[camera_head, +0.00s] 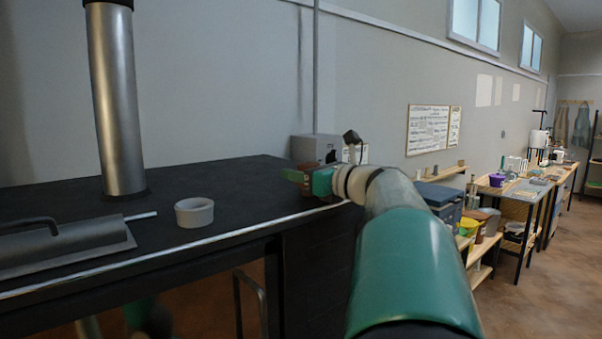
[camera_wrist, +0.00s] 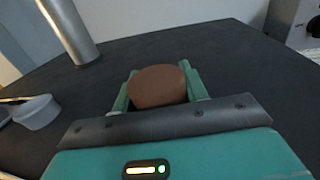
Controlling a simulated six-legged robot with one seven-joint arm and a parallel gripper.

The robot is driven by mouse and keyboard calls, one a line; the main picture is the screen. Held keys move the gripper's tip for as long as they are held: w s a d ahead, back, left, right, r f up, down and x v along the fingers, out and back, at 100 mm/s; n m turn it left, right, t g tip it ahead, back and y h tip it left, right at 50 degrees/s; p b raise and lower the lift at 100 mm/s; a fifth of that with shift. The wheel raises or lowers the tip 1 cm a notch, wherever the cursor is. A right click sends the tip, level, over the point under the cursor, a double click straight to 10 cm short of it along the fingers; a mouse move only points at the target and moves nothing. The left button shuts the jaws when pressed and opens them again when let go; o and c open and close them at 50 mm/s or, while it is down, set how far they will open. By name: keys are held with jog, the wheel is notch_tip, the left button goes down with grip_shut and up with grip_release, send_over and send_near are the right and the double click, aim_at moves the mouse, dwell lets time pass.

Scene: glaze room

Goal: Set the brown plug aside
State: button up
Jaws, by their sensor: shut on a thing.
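The brown plug (camera_wrist: 158,86) is a round, flat-topped piece held between the two green fingers of my gripper (camera_wrist: 160,90) in the wrist view. My gripper is shut on it, over or on the dark bench top; I cannot tell whether the plug touches the surface. In the head view my gripper (camera_head: 300,178) is at the right end of the bench, and only a little brown of the plug (camera_head: 292,175) shows at its tip.
The dark bench top (camera_head: 240,190) is mostly clear. On it stand a pale ring-shaped cup (camera_head: 194,212), a tall metal pipe (camera_head: 117,100) and a grey metal piece with a handle (camera_head: 65,247). A grey box (camera_head: 316,149) stands behind my gripper. Shelves with pots line the right.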

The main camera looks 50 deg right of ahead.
jog(key=shift+f, duration=0.15)
jog(key=o, duration=1)
jog(key=shift+d+r, duration=0.1)
jog(key=shift+r, duration=0.1)
jog(key=s, duration=1.2)
jog(key=shift+d, duration=0.2)
